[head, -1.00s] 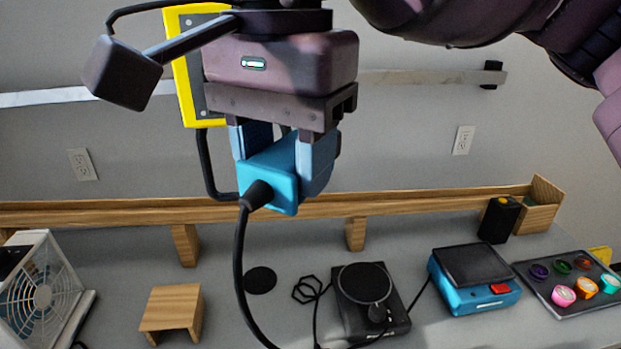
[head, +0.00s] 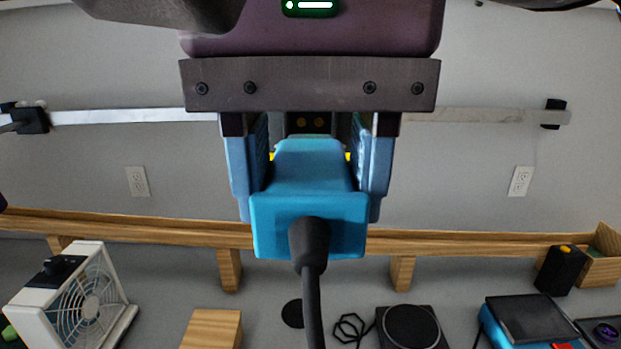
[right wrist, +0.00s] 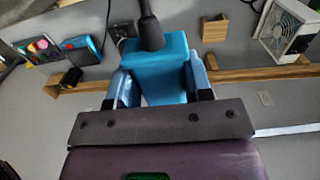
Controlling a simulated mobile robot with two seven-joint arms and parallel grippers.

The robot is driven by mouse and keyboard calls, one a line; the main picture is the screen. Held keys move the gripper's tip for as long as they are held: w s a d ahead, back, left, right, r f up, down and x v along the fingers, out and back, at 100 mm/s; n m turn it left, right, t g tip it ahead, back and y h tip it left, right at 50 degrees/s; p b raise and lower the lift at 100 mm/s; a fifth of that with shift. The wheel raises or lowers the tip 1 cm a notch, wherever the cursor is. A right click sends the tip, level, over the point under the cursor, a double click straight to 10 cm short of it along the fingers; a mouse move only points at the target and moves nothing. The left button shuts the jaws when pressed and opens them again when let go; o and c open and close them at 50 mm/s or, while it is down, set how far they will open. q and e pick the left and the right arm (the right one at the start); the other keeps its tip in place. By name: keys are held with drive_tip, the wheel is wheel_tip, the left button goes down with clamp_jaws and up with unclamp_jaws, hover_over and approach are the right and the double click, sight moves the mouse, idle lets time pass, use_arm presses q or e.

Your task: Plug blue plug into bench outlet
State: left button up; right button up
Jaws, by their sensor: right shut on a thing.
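The blue plug (head: 308,222) is held between the two light-blue fingers of my right gripper (head: 312,185), in the middle of the head view. Its black cable comes out of the back, towards the camera, and hangs down. The right wrist view also shows the plug (right wrist: 158,72) between the fingers of my right gripper (right wrist: 160,85). The yellow-edged bench outlet is almost wholly hidden behind the plug and gripper; only thin yellow slivers (head: 272,156) show. Whether the plug touches it cannot be seen. My left gripper is not in view.
A wooden rail (head: 440,242) runs along the wall above the bench. Below stand a white fan (head: 90,300), a wooden block (head: 212,328), a black round-topped device (head: 410,328) and a blue device (head: 525,320). Wall outlets (head: 138,181) flank the gripper.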

sight(310, 136)
drive_tip(key=shift+w, duration=2.6)
drive_tip(key=shift+w, duration=0.1)
drive_tip(key=shift+w, duration=0.65)
drive_tip(key=shift+w, duration=0.55)
drive_tip(key=o, duration=1.1)
drive_tip(key=shift+r, duration=0.1)
